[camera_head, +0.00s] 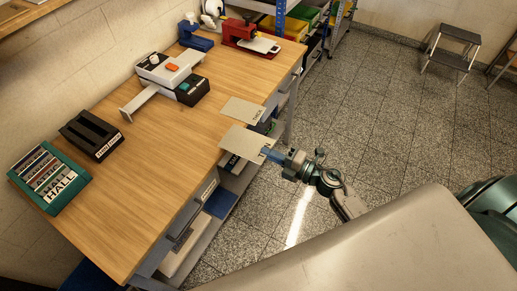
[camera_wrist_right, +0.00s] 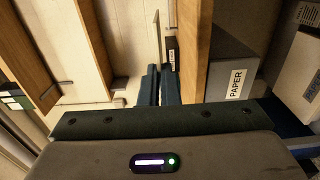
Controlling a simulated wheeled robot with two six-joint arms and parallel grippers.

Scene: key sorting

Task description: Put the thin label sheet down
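The thin label sheet (camera_head: 240,143) is a flat, pale grey-beige piece at the bench's front edge, partly out past it. My right gripper (camera_head: 270,154) is shut on its near right edge. In the right wrist view the sheet (camera_wrist_right: 158,38) shows nearly edge-on, as a thin strip beyond the close-set fingers (camera_wrist_right: 159,88). I cannot tell whether the sheet touches the bench top. A second pale sheet (camera_head: 242,110) with small print lies just behind it at the bench edge. My left gripper is out of view.
The wooden bench (camera_head: 150,195) has clear top to the left of the sheet. On it are a teal HALL box (camera_head: 50,178), a black holder (camera_head: 91,134), a white-and-black machine (camera_head: 172,77) and a red press (camera_head: 245,37). A PAPER-labelled container (camera_wrist_right: 236,82) is below.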

